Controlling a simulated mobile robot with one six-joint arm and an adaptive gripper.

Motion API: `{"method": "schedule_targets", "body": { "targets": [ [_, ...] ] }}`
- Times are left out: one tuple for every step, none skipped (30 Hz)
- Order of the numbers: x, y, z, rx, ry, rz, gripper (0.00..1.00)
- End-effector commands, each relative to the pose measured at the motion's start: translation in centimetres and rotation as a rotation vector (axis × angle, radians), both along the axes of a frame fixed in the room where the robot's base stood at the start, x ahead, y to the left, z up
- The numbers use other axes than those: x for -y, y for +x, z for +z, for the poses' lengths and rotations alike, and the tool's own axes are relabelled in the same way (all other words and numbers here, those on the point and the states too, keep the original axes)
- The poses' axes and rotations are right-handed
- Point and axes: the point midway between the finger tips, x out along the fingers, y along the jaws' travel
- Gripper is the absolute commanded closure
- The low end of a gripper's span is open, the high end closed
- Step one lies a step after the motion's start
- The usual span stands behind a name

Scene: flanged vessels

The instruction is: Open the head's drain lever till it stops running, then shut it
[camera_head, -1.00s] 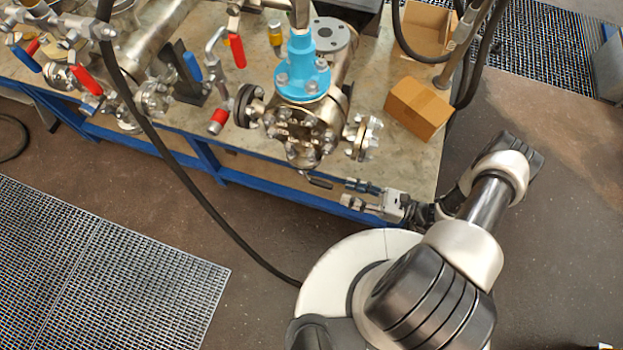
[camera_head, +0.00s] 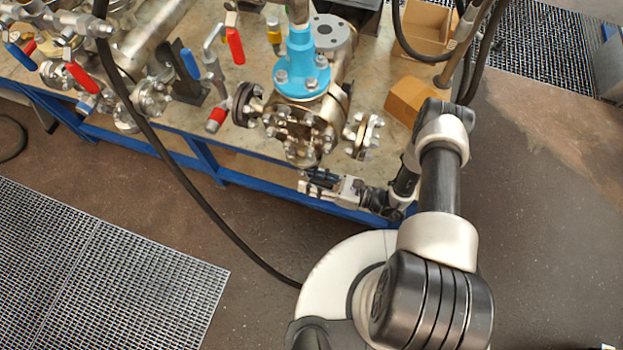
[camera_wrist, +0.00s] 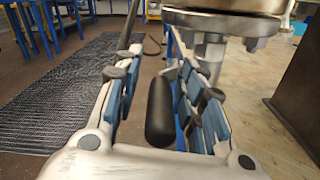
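The vessel head (camera_head: 300,137) is a bolted metal flange at the front of the vessel with the blue fitting, at the table's front edge. The drain lever's black grip (camera_wrist: 160,112) hangs below the bolted flange (camera_wrist: 225,22) in the wrist view. It lies between the blue-padded fingers of my gripper (camera_wrist: 161,62), with a clear gap on the left and little or none visible on the right. In the head view my gripper (camera_head: 312,181) is just below the vessel head and covers the lever. No running liquid is visible.
Red and blue valve levers (camera_head: 235,45) stand left of the blue fitting (camera_head: 301,68). A side flange (camera_head: 364,134) and a cardboard box (camera_head: 410,97) are to the right, near my arm. A dark upright (camera_wrist: 300,95) stands right of my gripper.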

Motion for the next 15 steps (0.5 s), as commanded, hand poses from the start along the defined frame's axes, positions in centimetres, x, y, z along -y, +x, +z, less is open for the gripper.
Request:
{"method": "schedule_targets", "body": {
  "targets": [
    [0.02,0.00,0.01,0.000,0.000,0.000,0.63],
    [0.02,0.00,0.01,0.000,0.000,0.000,0.64],
    [0.02,0.00,0.01,0.000,0.000,0.000,0.67],
    [0.03,0.00,0.01,0.000,0.000,0.000,0.69],
    [0.03,0.00,0.01,0.000,0.000,0.000,0.71],
    [0.03,0.00,0.01,0.000,0.000,0.000,0.74],
    [0.03,0.00,0.01,0.000,0.000,0.000,0.76],
    [0.04,0.00,0.01,0.000,0.000,0.000,0.78],
    [0.04,-0.01,0.01,0.000,0.000,0.000,0.80],
    [0.03,-0.03,0.01,0.000,0.001,0.001,0.82],
    [0.03,-0.04,0.02,0.000,0.001,0.001,0.84],
    [0.02,-0.07,0.02,0.000,0.002,0.002,0.87],
    [0.01,-0.09,0.03,0.000,0.002,0.002,0.89],
    [-0.01,-0.11,0.02,0.000,0.002,0.003,0.91],
    [-0.02,-0.14,0.03,-0.001,0.002,0.003,0.94]
  ]
}}
